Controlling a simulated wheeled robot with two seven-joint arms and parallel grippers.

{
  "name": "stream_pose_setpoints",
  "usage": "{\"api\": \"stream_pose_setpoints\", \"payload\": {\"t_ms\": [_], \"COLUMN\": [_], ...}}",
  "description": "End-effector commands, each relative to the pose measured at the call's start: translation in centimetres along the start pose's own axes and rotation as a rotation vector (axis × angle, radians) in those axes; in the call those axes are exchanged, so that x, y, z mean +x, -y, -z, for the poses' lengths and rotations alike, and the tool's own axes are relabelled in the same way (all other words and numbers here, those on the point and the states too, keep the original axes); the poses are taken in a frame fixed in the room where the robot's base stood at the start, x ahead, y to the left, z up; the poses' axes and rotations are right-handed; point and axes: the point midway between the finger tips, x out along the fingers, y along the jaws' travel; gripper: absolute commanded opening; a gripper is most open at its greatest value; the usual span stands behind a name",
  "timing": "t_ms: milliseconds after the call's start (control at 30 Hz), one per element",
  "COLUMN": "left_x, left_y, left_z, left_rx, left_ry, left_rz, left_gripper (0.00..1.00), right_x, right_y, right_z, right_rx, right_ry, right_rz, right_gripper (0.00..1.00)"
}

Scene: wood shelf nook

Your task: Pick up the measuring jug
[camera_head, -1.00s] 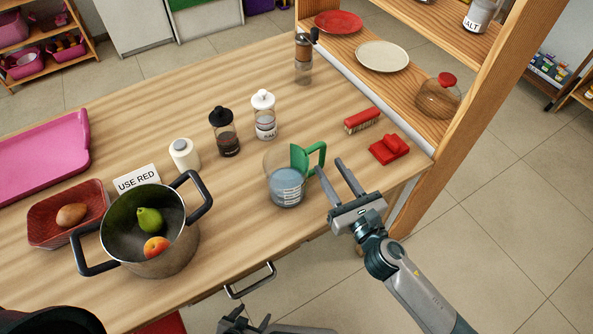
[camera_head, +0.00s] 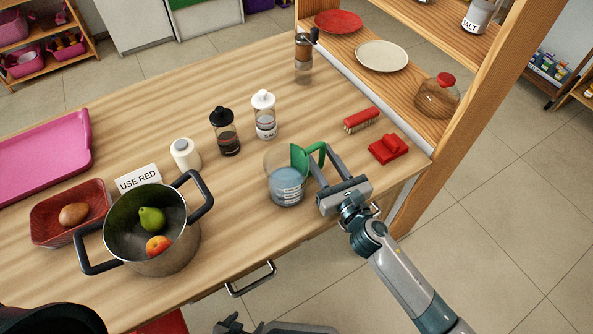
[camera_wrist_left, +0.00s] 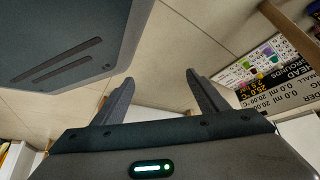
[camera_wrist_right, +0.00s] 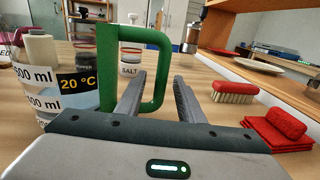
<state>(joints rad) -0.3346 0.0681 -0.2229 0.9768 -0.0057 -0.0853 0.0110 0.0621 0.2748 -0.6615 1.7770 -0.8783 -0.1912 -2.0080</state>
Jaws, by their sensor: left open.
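The measuring jug (camera_head: 284,186) is clear, with pale blue contents, white labels and a green handle (camera_head: 320,150). It stands upright near the table's front edge. In the right wrist view the handle (camera_wrist_right: 108,70) rises just ahead of the fingers. My right gripper (camera_head: 326,160) is open at the handle; in its wrist view (camera_wrist_right: 159,78) the handle's outer bar lies between the spread fingers, with no clear grip on it. My left gripper (camera_wrist_left: 160,78) is open and empty, facing the floor; in the head view it shows only partly at the bottom edge.
A pot (camera_head: 150,252) with fruit, a red basket (camera_head: 45,229) and a pink tray (camera_head: 45,158) stand left. Dark (camera_head: 228,142) and salt (camera_head: 265,122) shakers are behind the jug. A brush (camera_head: 360,120), red cloth (camera_head: 388,150) and wooden shelf (camera_head: 480,100) are to the right.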

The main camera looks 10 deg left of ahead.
Motion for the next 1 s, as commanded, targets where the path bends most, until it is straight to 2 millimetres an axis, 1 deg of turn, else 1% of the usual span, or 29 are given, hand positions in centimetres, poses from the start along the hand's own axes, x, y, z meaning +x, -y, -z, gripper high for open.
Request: {"api": "stream_pose_setpoints", "payload": {"t_ms": [200,233,267,300,367,667,1000], "left_x": [0.03,0.03,0.04,0.05,0.05,0.08,0.00], "left_y": [-0.21,-0.27,-0.33,-0.42,-0.55,-1.02,-0.89], "left_z": [0.31,0.34,0.37,0.41,0.46,0.63,0.61], "left_rx": [-0.001,-0.001,-0.002,-0.002,-0.003,-0.006,-0.005], "left_ry": [-0.005,-0.006,-0.006,-0.007,-0.008,-0.010,-0.009], "left_rz": [-0.002,-0.003,-0.003,-0.004,-0.005,-0.010,-0.008], "left_gripper": [0.67,0.67,0.67,0.67,0.67,0.67,0.67], "right_x": [-0.03,-0.03,-0.03,-0.04,-0.04,-0.01,0.01], "right_y": [0.00,0.00,-0.01,-0.01,-0.01,-0.02,0.00], "right_z": [0.01,0.02,0.01,0.01,0.02,-0.11,-0.41], "right_rx": [0.000,0.000,0.000,0.000,0.000,0.001,0.000], "right_ry": [0.000,0.000,0.000,0.000,0.000,0.002,0.002], "right_rz": [0.000,0.000,0.000,0.000,0.000,-0.001,-0.001], "right_gripper": [0.35,0.30,0.23,0.13,0.00,0.00,0.00]}}
